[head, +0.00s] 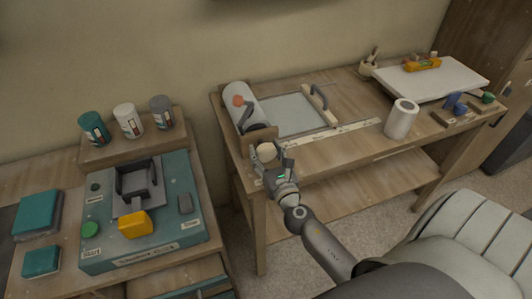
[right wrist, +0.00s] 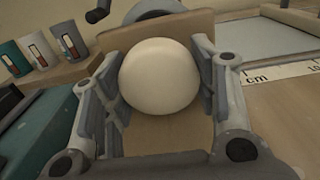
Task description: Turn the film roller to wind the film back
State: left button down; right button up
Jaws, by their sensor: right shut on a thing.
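The film roller (head: 245,103) is a pale grey cylinder with an orange patch, lying at the left end of the wooden bench. A dark crank-like bar shows beside it. A wooden end block (head: 262,134) stands at its near end, with a cream round knob (head: 266,152) in front. My right gripper (head: 270,163) is shut on this knob. In the right wrist view the knob (right wrist: 160,76) sits between both fingers, with the wooden block (right wrist: 150,36) behind it. Whether the knob joins the roller is hidden. My left gripper is not in view.
A pale sheet with a handle (head: 320,100) and a ruler strip (head: 340,135) lie right of the roller. A white roll (head: 401,118) stands farther right. A teal machine (head: 150,225) and several paint-like cans (head: 128,120) are at left.

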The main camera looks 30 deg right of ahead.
jog(key=shift+f+m+b, duration=0.1)
jog(key=shift+m+b, duration=0.3)
jog(key=shift+m, duration=0.8)
jog(key=m+b, duration=0.1)
jog(key=m, duration=0.2)
jog(key=shift+a+m, duration=0.1)
jog(key=shift+m, duration=0.2)
jog(key=m, duration=0.3)
jog(key=shift+m, duration=0.3)
jog(key=m, duration=0.2)
jog(key=shift+m+b, duration=0.35)
jog(key=shift+m, duration=0.05)
jog(key=m, duration=0.5)
jog(key=shift+r, duration=0.25)
jog(key=m+p, duration=0.1)
jog(key=m, duration=0.5)
jog(key=shift+p, duration=0.35)
jog(key=shift+m, duration=0.3)
